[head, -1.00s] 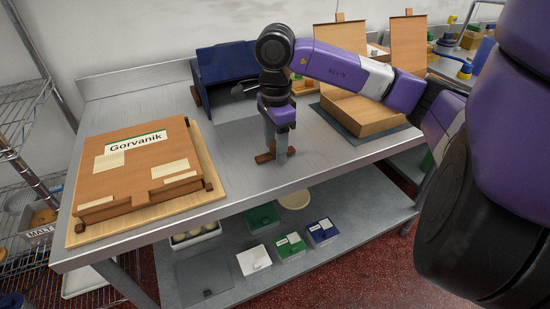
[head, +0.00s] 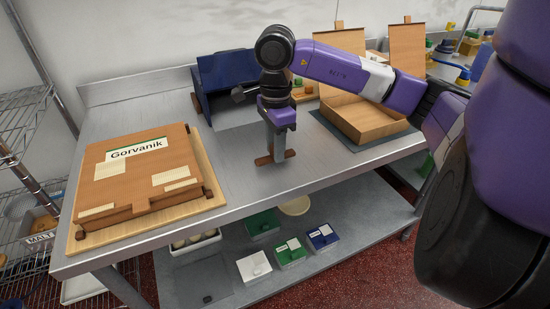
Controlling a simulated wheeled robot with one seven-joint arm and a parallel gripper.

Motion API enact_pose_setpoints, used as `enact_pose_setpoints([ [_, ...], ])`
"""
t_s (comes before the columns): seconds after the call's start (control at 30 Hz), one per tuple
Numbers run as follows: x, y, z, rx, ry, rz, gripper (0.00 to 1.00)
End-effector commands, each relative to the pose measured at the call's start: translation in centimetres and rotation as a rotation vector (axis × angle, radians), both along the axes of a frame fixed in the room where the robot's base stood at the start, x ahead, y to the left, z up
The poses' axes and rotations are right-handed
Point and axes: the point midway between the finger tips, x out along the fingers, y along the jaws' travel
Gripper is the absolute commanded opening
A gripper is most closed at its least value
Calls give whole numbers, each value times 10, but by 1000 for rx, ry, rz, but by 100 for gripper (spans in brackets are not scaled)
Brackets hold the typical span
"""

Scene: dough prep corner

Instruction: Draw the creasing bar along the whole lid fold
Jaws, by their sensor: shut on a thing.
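My gripper (head: 276,148) is shut on a short dark brown bar (head: 264,160), which I take to be the creasing bar. It points down over the bare steel tabletop, between two boxes; I cannot tell if the bar touches the steel. A flat, closed brown box (head: 128,195) with a "Gorvanik" label and pale patches lies on a wooden board (head: 212,190) at the left. An open brown box (head: 375,130) sits on a dark mat (head: 345,143) at the right, its lid (head: 407,50) upright. The lid fold is not clearly visible.
A dark blue open bin (head: 225,75) stands at the back, behind my gripper. The steel table (head: 235,175) is clear around the bar. Several tubs and boxes stand on the lower shelf (head: 345,215). A wire rack (head: 22,130) stands at the left.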

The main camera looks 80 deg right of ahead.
Motion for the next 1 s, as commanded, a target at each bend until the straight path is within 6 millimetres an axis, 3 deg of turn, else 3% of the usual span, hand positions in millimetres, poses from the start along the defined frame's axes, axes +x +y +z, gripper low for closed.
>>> enact_pose_setpoints([
  [0.5,0,0,34,0,0,1,0],
  [1.0,0,0,40,0,0,1,0],
])
